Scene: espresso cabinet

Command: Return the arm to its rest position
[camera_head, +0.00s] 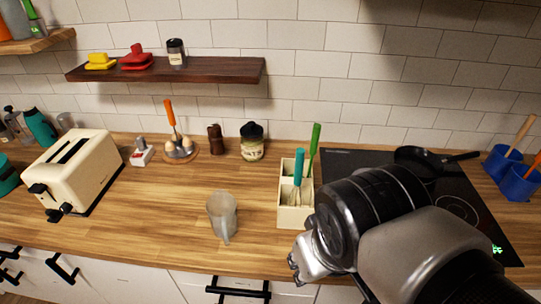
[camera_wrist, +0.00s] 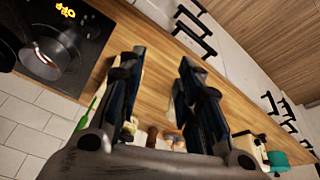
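My arm reaches in from the lower right of the head view. My gripper (camera_head: 308,262) hangs by the counter's front edge, right of the frosted mug and in front of the utensil box, with its fingers mostly hidden there by the wrist. In the wrist view my gripper (camera_wrist: 160,85) has its two dark fingers spread wide apart. Nothing is held between them; bare wooden counter (camera_wrist: 155,50) shows in the gap.
A frosted mug (camera_head: 222,215) stands on the counter, left of a cream utensil box (camera_head: 294,214) with green and teal-handled tools. A black cooktop (camera_head: 465,185) with a pan (camera_head: 420,160) lies behind my arm. A cream toaster (camera_head: 75,170) stands left.

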